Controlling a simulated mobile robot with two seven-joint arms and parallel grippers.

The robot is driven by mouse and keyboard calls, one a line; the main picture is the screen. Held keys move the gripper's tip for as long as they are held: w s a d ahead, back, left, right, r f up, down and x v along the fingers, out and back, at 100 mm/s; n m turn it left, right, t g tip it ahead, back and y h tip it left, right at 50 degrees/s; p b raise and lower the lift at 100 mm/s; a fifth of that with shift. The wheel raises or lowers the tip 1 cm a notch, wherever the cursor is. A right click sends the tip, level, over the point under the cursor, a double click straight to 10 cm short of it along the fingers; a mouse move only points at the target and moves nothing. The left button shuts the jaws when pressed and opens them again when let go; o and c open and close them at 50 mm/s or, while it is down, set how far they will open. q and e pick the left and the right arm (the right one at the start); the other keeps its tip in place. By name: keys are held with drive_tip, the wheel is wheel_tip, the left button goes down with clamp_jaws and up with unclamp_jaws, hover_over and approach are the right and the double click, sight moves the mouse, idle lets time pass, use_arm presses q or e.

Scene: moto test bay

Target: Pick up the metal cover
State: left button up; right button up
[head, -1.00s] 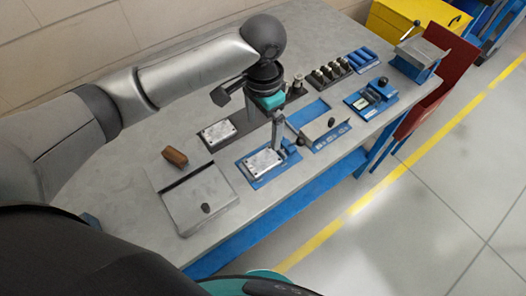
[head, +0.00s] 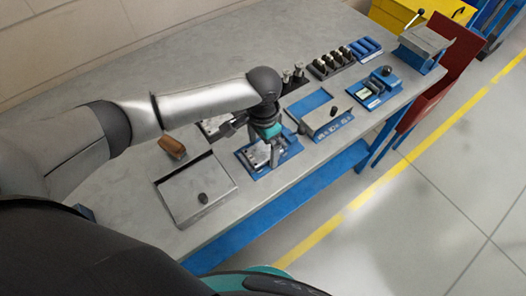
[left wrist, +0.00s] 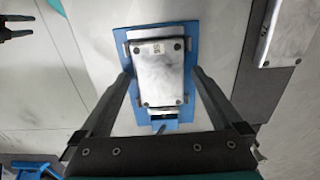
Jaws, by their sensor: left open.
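The metal cover (left wrist: 158,72) is a silver plate with screws at its corners and dark marking. It lies on a blue fixture (left wrist: 126,34) on the bench. In the head view the cover (head: 257,156) is partly hidden by my left gripper (head: 265,157). In the left wrist view my left gripper (left wrist: 162,73) is open, with one finger on each side of the cover. Whether the fingers touch it I cannot tell. A dark two-pronged piece (left wrist: 16,28), which looks like my right gripper, is cut off at the left wrist view's edge.
A similar silver plate (left wrist: 284,30) lies on a dark base beside the blue fixture. A grey tray (head: 180,205) with a black knob and a brown block (head: 172,147) are to the left. A blue tray fixture (head: 306,104) stands to the right.

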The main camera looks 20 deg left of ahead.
use_arm(q)
drive_tip(key=c, duration=1.4)
drive_tip(key=shift+r, duration=0.15)
drive_tip(key=shift+c, duration=0.2)
